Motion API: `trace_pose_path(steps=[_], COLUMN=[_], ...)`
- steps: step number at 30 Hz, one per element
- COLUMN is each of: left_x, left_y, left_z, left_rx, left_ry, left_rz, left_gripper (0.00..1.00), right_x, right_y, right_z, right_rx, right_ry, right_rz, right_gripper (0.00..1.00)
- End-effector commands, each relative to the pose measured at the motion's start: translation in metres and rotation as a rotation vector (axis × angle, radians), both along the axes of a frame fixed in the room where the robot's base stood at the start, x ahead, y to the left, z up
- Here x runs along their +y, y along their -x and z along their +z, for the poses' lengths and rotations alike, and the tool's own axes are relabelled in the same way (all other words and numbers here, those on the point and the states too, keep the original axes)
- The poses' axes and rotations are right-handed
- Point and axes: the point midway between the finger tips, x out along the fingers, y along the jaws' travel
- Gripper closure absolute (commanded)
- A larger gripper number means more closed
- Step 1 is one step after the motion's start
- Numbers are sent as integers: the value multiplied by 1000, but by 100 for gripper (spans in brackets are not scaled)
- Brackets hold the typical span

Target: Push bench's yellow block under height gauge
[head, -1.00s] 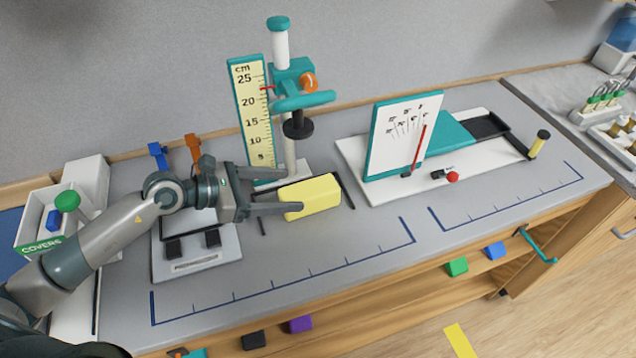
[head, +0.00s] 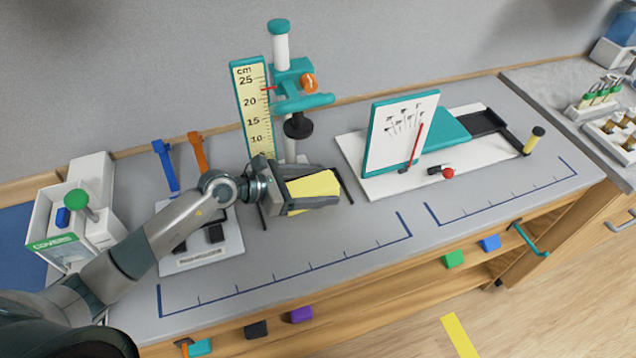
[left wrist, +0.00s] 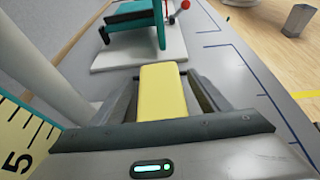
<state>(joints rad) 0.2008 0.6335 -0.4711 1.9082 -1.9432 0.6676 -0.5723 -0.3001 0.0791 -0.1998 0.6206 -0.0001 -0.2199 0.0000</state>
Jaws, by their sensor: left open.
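The yellow block (head: 314,185) lies on the bench beside the foot of the height gauge, between the fingers of my left gripper (head: 312,190). The left wrist view shows the block (left wrist: 162,92) between the two fingers (left wrist: 163,98), with a gap on each side. My left gripper is open around it. The height gauge has a cm scale (head: 252,105), a white post (head: 281,48) and a teal arm (head: 303,102) with a black disc (head: 298,127) raised above the block's level. The gauge's base is partly hidden by my gripper. My right gripper is not in view.
A white board with a dial panel (head: 401,132) and red pointer stands to the right. A plate with black blocks (head: 203,250) lies at left, near the covers box (head: 52,241). The bench front (head: 330,250) has blue marked lines and clear room.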

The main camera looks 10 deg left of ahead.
Motion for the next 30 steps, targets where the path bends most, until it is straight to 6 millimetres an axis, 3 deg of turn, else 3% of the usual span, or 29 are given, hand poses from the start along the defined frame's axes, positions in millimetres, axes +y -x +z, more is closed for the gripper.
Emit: trace_pose_path(steps=[2,7,30], left_x=[0,0,14], left_y=[0,0,-10], left_z=[0,0,0], left_rx=[0,1,1], left_ry=[0,1,1], left_rz=[0,0,-1], left_gripper=[34,74,75], right_x=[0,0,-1], right_y=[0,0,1], right_z=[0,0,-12], right_rx=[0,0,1], right_ry=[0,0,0], right_rz=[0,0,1], right_gripper=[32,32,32])
